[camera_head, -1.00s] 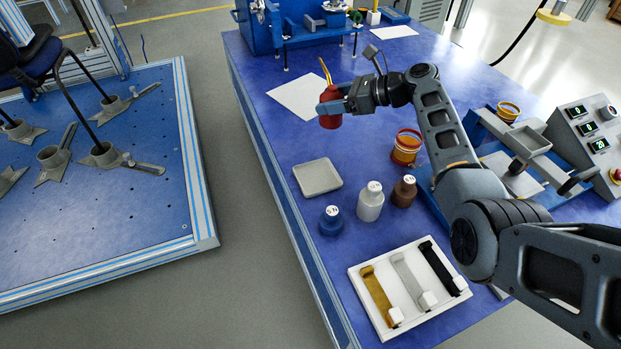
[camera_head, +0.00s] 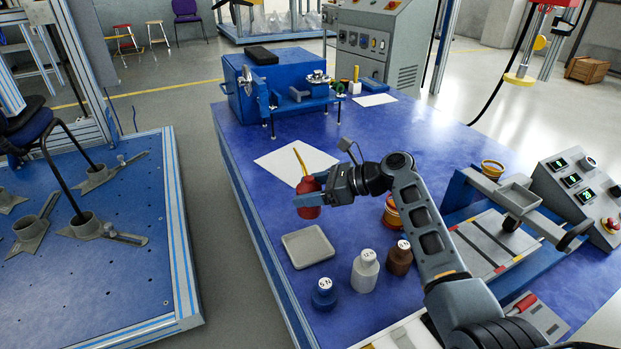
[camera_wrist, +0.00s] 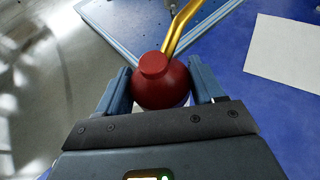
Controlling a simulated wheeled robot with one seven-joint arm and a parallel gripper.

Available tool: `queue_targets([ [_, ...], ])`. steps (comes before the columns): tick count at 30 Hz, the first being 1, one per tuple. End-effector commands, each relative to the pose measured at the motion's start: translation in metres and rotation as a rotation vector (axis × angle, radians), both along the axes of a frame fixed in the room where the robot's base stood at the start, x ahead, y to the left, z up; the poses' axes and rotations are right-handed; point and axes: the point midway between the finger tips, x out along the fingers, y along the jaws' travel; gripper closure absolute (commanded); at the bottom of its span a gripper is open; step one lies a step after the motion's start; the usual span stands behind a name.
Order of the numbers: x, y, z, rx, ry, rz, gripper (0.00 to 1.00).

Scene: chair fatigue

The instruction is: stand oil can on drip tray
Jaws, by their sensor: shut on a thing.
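The oil can is red with a thin, bent yellow spout (camera_head: 308,194); it is upright. My gripper (camera_head: 312,190) is shut on its body from the right side. In the wrist view the red oil can (camera_wrist: 161,82) sits between the two blue fingers, its spout pointing up and right. The drip tray (camera_head: 307,247) is a shallow, square, grey tray on the blue bench, empty, just below the can in the head view. The can appears held above the bench, a little behind the tray. The gap under the can is hard to judge.
A white sheet (camera_head: 285,160) lies behind the can. An orange-rimmed container (camera_head: 391,216) stands to the right, partly behind my arm.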

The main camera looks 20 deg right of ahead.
Motion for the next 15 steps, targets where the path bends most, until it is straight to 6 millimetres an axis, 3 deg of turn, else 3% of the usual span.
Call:
queue_targets([
  [10, -0.049, 0.028, -0.034, 0.001, -0.002, 0.0, 0.82],
  [15, -0.047, 0.027, -0.055, 0.001, -0.001, -0.001, 0.82],
])
